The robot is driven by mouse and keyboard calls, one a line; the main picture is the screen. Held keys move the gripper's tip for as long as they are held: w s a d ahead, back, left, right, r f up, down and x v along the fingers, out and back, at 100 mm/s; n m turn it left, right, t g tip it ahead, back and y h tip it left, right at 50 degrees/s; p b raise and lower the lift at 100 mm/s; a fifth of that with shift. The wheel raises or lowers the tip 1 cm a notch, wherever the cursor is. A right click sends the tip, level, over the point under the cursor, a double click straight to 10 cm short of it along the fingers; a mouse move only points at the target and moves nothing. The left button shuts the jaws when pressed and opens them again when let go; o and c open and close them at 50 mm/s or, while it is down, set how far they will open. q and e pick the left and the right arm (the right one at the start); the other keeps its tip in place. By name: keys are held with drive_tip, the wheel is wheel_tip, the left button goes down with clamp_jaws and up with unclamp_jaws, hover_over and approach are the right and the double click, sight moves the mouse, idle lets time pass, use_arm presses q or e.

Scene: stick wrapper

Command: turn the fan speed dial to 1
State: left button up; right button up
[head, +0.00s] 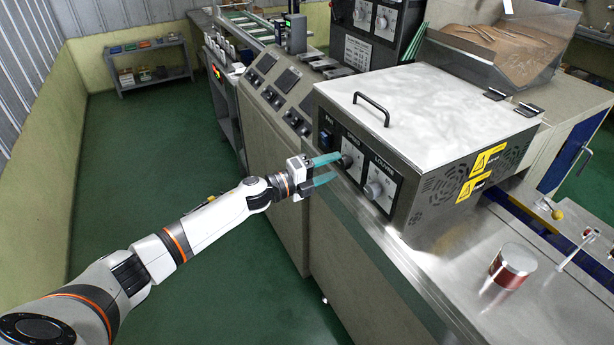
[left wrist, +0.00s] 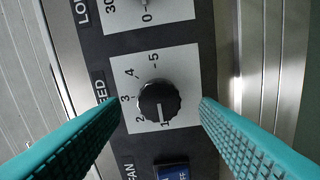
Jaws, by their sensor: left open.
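The fan speed dial (head: 347,160) is a black round knob on a white plate on the front panel of the metal box. In the left wrist view the dial (left wrist: 159,100) has a white pointer line directed down, at or very near the 1 mark. My left gripper (head: 332,169) is open, its teal fingers reaching toward the panel. In the left wrist view its fingers (left wrist: 161,102) lie on either side of the dial, with a visible gap on both sides. Whether the tips reach the knob's depth is unclear. My right gripper is not in view.
A second dial, labelled louver (head: 374,190), sits beside the speed dial. A blue fan switch (left wrist: 172,171) showing OFF is on its other side. The box (head: 437,95) has a handle on top. A red-brown tin (head: 512,266) stands on the metal bench at right.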

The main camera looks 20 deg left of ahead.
use_arm(q)
drive_tip(key=b+v, duration=0.2)
drive_tip(key=v, duration=0.7)
drive_tip(key=shift+a+f, duration=0.1)
